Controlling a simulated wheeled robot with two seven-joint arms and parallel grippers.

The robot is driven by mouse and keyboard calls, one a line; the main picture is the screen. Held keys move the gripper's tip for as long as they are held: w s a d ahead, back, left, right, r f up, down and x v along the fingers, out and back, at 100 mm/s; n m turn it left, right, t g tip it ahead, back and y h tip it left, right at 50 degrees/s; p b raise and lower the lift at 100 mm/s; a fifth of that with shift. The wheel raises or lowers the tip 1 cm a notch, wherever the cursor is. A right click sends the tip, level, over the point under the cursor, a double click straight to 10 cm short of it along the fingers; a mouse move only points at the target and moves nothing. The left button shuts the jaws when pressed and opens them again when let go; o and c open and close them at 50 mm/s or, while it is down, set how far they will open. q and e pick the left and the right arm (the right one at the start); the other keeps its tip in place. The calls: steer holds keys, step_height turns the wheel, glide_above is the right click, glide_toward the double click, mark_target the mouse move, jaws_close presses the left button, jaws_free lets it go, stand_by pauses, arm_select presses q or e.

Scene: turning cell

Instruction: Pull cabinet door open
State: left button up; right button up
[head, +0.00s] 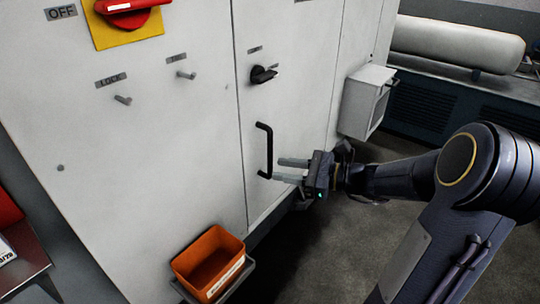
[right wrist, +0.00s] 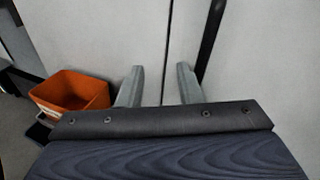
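The cabinet door (head: 300,110) is a light grey panel, closed flush with the cabinet front. Its black vertical bar handle (head: 268,150) is near the door's left edge. My right gripper (head: 279,169) is open and empty, just right of the handle's lower part in the head view. In the right wrist view the two grey fingers (right wrist: 159,85) straddle the door seam, and the handle (right wrist: 211,38) shows to the right, passing behind the right finger. Nothing is between the fingertips. Whether a finger touches the handle I cannot tell. My left gripper is not in view.
A black rotary latch (head: 262,75) sits above the handle. An orange bin (head: 210,262) on a bracket juts out low at left; it also shows in the wrist view (right wrist: 68,92). A white box (head: 362,102) projects from the cabinet at right. Dark floor lies clear below the door.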

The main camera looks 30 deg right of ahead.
steer(key=w+d+f+m+t+h, duration=0.1)
steer(key=w+d+m+t, duration=0.1)
steer(key=d+m, duration=0.15)
glide_above(270, 173)
steer(key=shift+w+d+p, duration=0.25)
steer(key=shift+w+p, duration=0.1)
steer(key=shift+p, duration=0.05)
jaws_close()
